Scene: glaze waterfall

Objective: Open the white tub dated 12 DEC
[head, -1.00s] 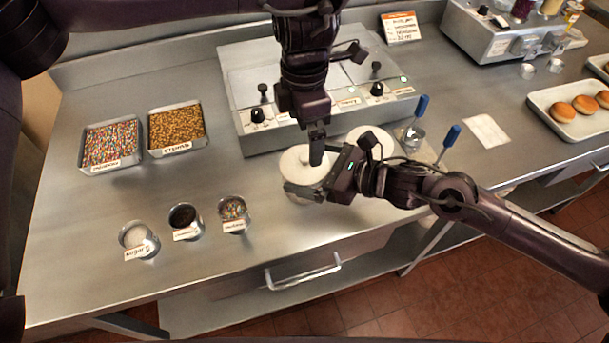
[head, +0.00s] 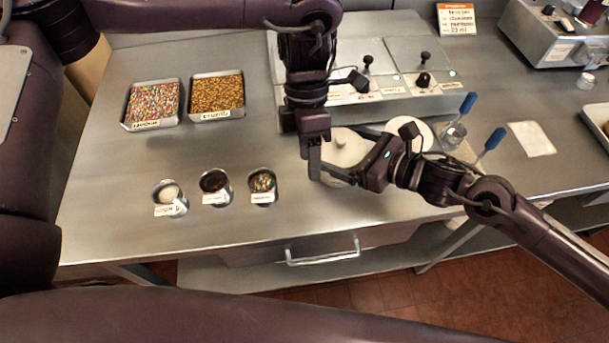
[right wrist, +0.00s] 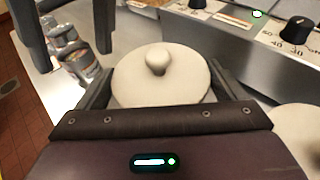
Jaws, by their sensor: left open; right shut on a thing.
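A round white tub (head: 340,147) with a knobbed white lid stands at the counter's front, before the steel unit. Its lid (right wrist: 175,85) and pale knob fill the middle of the right wrist view. My right gripper (head: 352,168) is shut on this tub, one finger on each side. My left gripper (head: 315,172) is open and empty, pointing down just left of the tub; its two fingers show at the upper left of the right wrist view (right wrist: 72,50). A second white-lidded tub (head: 412,130) stands to the right. No date can be read on either tub.
Three small labelled cups, one with sprinkles (head: 262,184), stand left of the tubs. Trays of sprinkles (head: 152,103) and crunch (head: 217,95) lie behind them. Blue-handled tools (head: 488,146) stand at right. The steel unit with knobs (head: 424,80) is close behind. Front-left counter is clear.

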